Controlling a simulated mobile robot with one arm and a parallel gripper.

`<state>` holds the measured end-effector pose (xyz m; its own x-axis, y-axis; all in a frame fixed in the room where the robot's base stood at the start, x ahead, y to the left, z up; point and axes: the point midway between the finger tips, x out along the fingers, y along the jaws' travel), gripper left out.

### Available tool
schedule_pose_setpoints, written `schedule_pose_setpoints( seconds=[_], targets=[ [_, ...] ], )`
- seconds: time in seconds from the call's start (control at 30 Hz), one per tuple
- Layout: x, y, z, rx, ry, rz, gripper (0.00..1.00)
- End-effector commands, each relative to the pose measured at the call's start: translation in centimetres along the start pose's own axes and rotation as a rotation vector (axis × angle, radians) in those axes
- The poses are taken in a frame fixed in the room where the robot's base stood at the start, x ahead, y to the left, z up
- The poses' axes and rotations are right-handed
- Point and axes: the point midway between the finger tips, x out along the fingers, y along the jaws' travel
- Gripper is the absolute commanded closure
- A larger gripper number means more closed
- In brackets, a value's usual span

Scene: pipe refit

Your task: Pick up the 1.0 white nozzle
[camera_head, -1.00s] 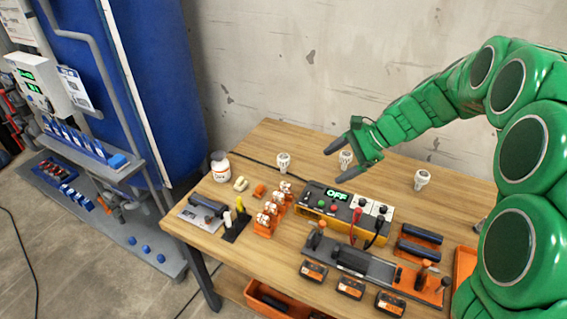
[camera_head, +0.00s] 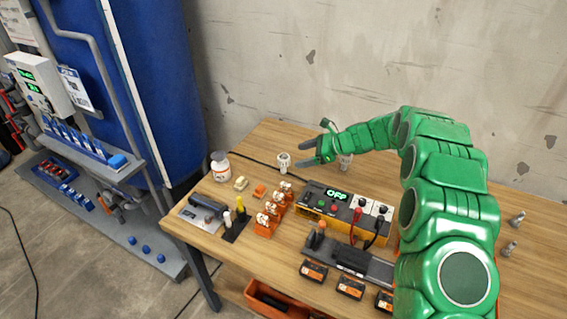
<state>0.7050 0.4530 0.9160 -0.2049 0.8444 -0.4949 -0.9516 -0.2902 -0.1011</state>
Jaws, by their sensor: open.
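Small white nozzle-like pieces stand on the wooden table's back part. One white piece (camera_head: 283,161) stands upright just left of my gripper's fingertips.
A white bottle (camera_head: 220,166) stands to the left. An orange rack (camera_head: 264,229) with white-and-orange pieces and a control box (camera_head: 333,209) reading OFF stand in front. Two small grey pieces (camera_head: 517,219) (camera_head: 508,248) are at right. My arm covers the table's right middle.

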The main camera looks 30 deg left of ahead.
Motion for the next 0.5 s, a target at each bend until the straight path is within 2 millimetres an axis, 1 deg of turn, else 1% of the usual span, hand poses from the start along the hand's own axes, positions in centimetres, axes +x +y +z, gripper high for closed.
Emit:
schedule_pose_setpoints(
  seconds=[0.03, 0.1, 0.2, 0.33, 0.5],
  targets=[
    [1.0, -0.5, -0.8, 0.024, -0.01, -0.005, 0.19],
    [2.1, -1.2, -1.5, 0.053, -0.025, -0.015, 0.19],
    [3.3, -2.0, -2.3, 0.09, -0.043, -0.027, 0.19],
    [4.5, -2.6, -3.2, 0.124, -0.059, -0.035, 0.19],
    [5.2, -2.9, -3.4, 0.137, -0.066, -0.04, 0.19]
  ],
)
